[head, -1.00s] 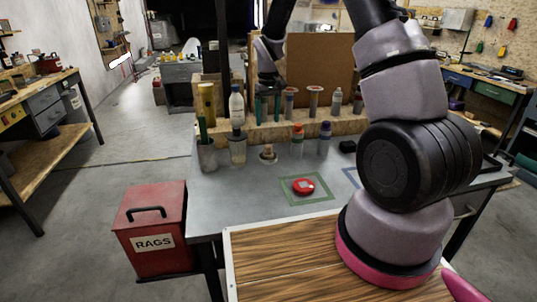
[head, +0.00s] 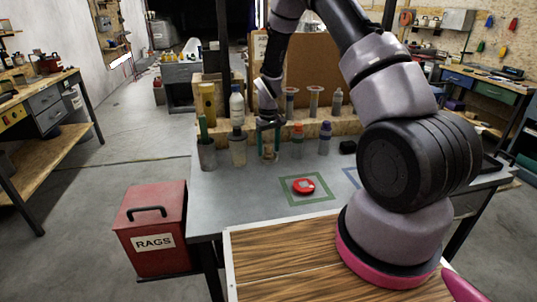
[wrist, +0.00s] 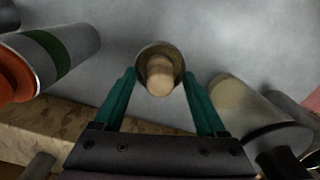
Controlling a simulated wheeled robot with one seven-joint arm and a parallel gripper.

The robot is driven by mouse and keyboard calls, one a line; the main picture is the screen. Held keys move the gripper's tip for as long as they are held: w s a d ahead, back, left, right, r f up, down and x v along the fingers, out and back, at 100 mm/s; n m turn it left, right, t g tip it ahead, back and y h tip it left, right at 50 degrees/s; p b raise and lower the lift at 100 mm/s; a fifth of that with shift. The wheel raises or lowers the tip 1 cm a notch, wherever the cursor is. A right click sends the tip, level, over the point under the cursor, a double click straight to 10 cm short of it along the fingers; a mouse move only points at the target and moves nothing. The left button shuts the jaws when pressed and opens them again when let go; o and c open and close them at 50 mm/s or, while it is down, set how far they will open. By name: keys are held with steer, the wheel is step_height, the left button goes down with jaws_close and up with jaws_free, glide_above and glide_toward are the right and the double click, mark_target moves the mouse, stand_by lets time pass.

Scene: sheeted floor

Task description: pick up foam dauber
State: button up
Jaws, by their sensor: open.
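What looks like the foam dauber stands upright on the grey bench. In the wrist view I look down on its pale wooden handle (wrist: 160,74), with a round brass-coloured rim (wrist: 145,54) around its lower part. In the head view the dauber (head: 268,153) is small and partly covered by my gripper (head: 268,143). In the wrist view the teal fingers of my gripper (wrist: 160,78) are open, one on each side of the dauber. I see gaps between the fingers and the handle. The dauber's foam end is hidden.
An orange-capped bottle (wrist: 65,50) and a pale cylinder (wrist: 240,103) flank the dauber closely. A wooden rack (head: 300,131) with bottles stands behind. A red round tin (head: 304,186) sits inside a green taped square on clear bench.

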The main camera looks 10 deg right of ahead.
mark_target(269, 145)
jaws_close()
step_height(269, 145, up, 10)
steer(key=c, duration=0.8)
jaws_free()
jaws_close()
step_height(269, 145, down, 2)
steer(key=shift+d+f, duration=0.1)
steer(key=shift+f, duration=3.45)
